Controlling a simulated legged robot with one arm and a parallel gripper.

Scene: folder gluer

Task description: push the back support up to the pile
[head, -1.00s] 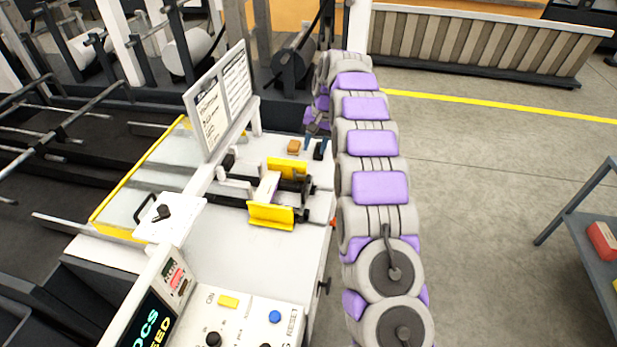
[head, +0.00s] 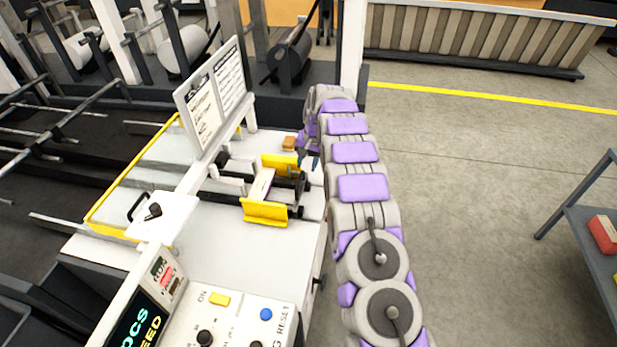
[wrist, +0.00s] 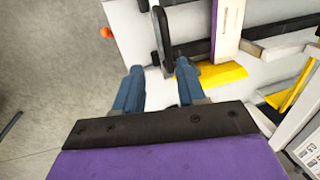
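A black bracket (head: 300,188), which looks like the back support, stands on the white machine table at the right of two yellow guides (head: 265,212). In the wrist view its dark upright bar (wrist: 160,40) rises just beyond the fingertips. A thin white piece with a purple side (head: 262,184), which may be the pile, lies between the guides; it also shows in the wrist view (wrist: 228,30). My gripper (wrist: 158,85) is open with its blue fingers apart and nothing between them. In the head view my gripper (head: 313,161) is partly hidden by my arm. Contact cannot be told.
An orange knob (wrist: 107,32) sticks out from the table edge.

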